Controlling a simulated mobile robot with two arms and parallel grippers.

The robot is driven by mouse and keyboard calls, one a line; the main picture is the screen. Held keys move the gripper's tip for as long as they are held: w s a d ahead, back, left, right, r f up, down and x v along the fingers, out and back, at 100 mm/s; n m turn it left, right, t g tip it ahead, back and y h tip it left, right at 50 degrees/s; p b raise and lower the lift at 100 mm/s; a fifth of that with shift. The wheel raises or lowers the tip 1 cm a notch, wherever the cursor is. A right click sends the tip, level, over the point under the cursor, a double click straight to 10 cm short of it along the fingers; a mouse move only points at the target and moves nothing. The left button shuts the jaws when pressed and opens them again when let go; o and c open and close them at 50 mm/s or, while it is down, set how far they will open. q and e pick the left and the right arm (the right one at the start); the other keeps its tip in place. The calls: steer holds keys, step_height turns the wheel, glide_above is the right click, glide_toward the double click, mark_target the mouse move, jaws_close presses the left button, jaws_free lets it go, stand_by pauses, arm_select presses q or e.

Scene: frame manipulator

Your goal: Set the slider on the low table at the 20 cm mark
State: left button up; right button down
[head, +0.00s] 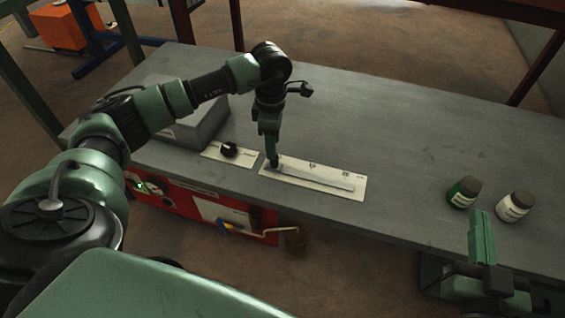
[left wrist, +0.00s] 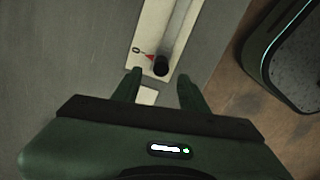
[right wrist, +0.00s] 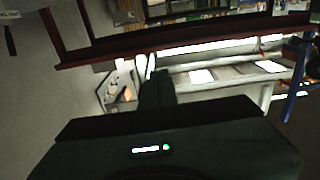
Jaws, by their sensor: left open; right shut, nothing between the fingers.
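The slider's scale plate (head: 315,179) is a pale strip with a long slot, lying on the grey low table (head: 400,130). Printed marks run along its far side, the numbers too small to read surely in the head view. The black slider knob (left wrist: 161,65) shows in the left wrist view at the 0 end, beside a red pointer. My left gripper (head: 272,163) points down over that end. In the left wrist view its open fingers (left wrist: 160,85) are on either side just short of the knob, not visibly gripping it. My right gripper (head: 483,240) is shut and empty at the table's right front.
A small plate with a black rotary knob (head: 229,149) is left of the scale. A grey box (head: 190,125) stands behind my left arm. A green-labelled jar (head: 464,192) and a white jar (head: 515,206) stand at right. A red panel (head: 180,205) is below the front edge.

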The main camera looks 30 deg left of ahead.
arm_select(q)
step_height(320, 180, down, 7)
steer(key=shift+r+b, duration=0.2)
steer(key=shift+b, duration=0.65)
steer(key=shift+f, duration=0.25)
arm_select(e)
step_height(320, 180, up, 9)
steer(key=s+t+y, duration=0.1)
steer(key=s+t, duration=0.1)
steer(key=t, duration=0.3)
steer(key=shift+s+a+y, duration=0.15)
steer(key=shift+a+y, duration=0.2)
steer(key=shift+y, duration=0.05)
steer(key=shift+f, duration=0.1)
arm_select(q)
jaws_close()
steer(key=shift+d, duration=0.1)
